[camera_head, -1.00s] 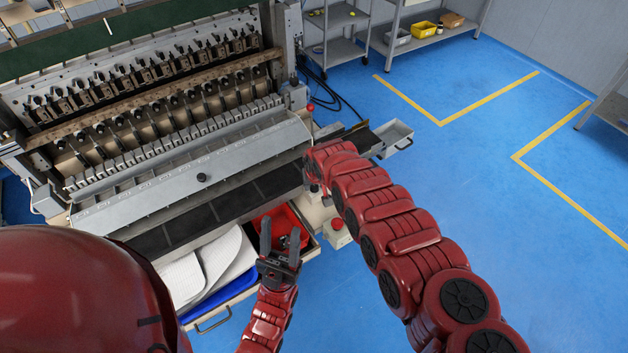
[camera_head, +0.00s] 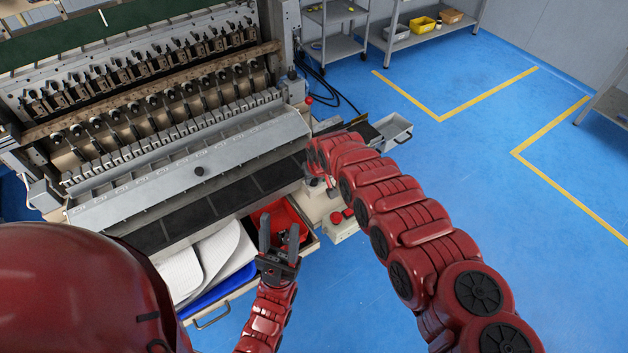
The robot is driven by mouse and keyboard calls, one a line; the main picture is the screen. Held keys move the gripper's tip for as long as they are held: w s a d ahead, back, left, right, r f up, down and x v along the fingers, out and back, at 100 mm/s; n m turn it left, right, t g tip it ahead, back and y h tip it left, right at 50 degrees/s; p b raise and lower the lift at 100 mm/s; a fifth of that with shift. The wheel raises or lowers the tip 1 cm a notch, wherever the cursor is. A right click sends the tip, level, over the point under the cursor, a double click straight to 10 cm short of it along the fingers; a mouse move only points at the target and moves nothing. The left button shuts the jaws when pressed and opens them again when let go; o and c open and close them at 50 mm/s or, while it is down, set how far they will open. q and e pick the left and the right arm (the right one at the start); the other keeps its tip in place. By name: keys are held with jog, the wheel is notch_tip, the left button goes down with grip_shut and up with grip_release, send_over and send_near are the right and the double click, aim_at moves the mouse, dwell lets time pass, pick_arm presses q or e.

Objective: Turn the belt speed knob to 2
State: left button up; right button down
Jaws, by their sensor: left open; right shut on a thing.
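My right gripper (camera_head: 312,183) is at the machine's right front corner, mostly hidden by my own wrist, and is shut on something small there. It sits at the control panel (camera_head: 322,205), so the thing held appears to be the belt speed knob. The knob itself, its scale and its setting are hidden. My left gripper (camera_head: 276,238) is open and empty, fingers pointing up the picture, over the open drawer and apart from the panel.
The open drawer holds a red bin (camera_head: 285,215), a blue tray (camera_head: 225,287) and white sheets (camera_head: 218,255). A grey tray (camera_head: 391,132) juts out at the right. The blue floor (camera_head: 480,180) is clear.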

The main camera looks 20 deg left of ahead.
jog(key=n+b, duration=0.2)
jog(key=b, duration=0.3)
jog(key=n+g+y+b, duration=0.1)
jog(key=n+b, duration=0.1)
jog(key=b, duration=0.3)
jog(key=n+g+b, duration=0.1)
jog(key=n+b, duration=0.2)
jog(key=b, duration=0.3)
jog(key=shift+w+d+f+y, duration=0.1)
jog(key=shift+w+f+y, duration=0.1)
jog(key=shift+f+y, duration=0.2)
jog(key=shift+r+n+b, duration=0.3)
jog(key=shift+n+b, duration=0.1)
jog(key=shift+b, duration=0.5)
jog(key=c, duration=1)
grip_release()
jog(key=shift+o, duration=0.6)
jog(key=b+v, duration=0.3)
jog(key=v, duration=1.4)
jog(key=shift+w+r, duration=0.2)
jog(key=shift+w, duration=0.1)
